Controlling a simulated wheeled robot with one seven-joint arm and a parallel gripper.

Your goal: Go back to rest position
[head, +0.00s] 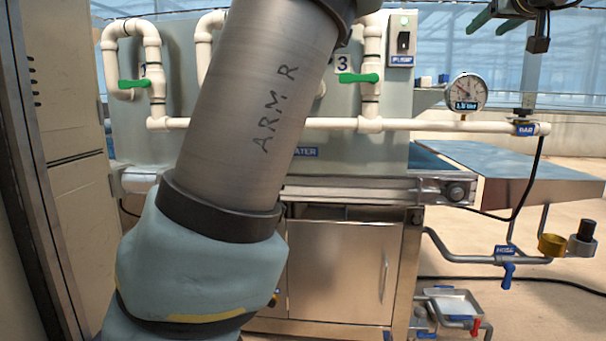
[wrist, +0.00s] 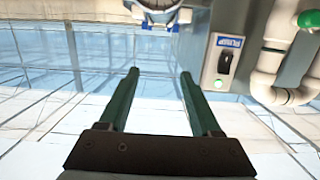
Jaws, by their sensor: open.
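My gripper (head: 491,22) is at the top right edge of the head view, raised above the machine's right end. In the wrist view its two green fingers (wrist: 160,74) stand apart with nothing between them. My arm crosses the middle of the head view and hides part of the machine. The switch box (wrist: 224,62) with a dark rocker is to the right of the fingers in the wrist view, apart from them. The same switch box (head: 402,42) shows in the head view, left of my gripper.
White pipes with green valve handles (head: 359,78) run along the machine. A round gauge (head: 467,91) stands on the pipe below my gripper. A metal table (head: 540,165) extends right. A cabinet (head: 60,170) stands close on the left. Floor at the lower right holds a small tray (head: 452,303).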

